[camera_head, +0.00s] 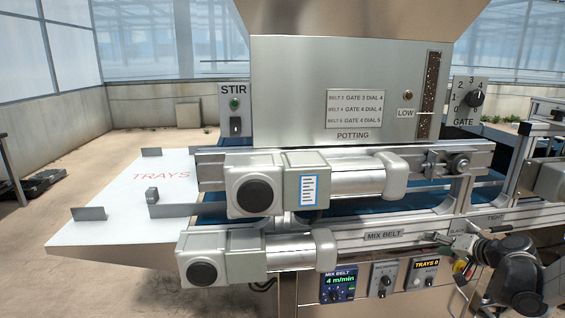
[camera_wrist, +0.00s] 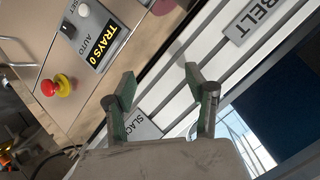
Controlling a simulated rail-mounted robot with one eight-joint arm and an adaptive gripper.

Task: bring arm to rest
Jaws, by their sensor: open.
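My gripper (camera_wrist: 160,74) shows in the wrist view with its two green-padded fingers apart and nothing between them. Behind the fingers are the machine's pale rails and a SLACK label (camera_wrist: 143,127). I cannot make out the fingertips there. I cannot tell whether the gripper touches the frame.
The TRAYS counter box (camera_head: 425,273), dial box (camera_head: 383,279) and MIX BELT display (camera_head: 338,284) sit low beside my arm. A red stop button (camera_wrist: 48,88) shows in the wrist view.

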